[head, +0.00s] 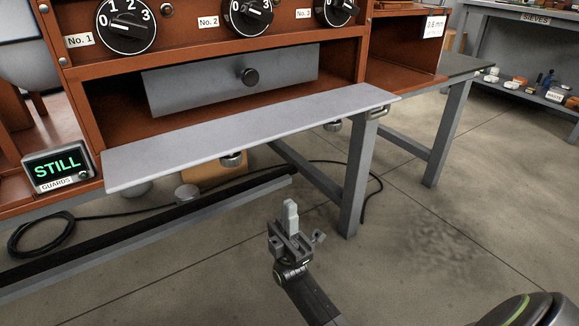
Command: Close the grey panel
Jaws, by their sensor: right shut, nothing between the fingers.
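A light grey flat panel (230,137) juts out level, or nearly so, from the front of the rust-red roaster cabinet, below its opening. Behind and above it, a darker grey panel (205,82) with a round black knob (249,76) stands in the opening. Dark gaps show around this knobbed panel. My right gripper (291,211) is shut and empty, pointing up, in front of the light grey panel and lower in the picture. It is apart from both panels. My left gripper is not in view.
Black dials (126,25) line the cabinet above the opening. A small display (57,167) reading STILL stands at the left. A grey table leg (357,175) is behind my right gripper. A black cable (40,228) lies on the floor. The floor at the right is clear.

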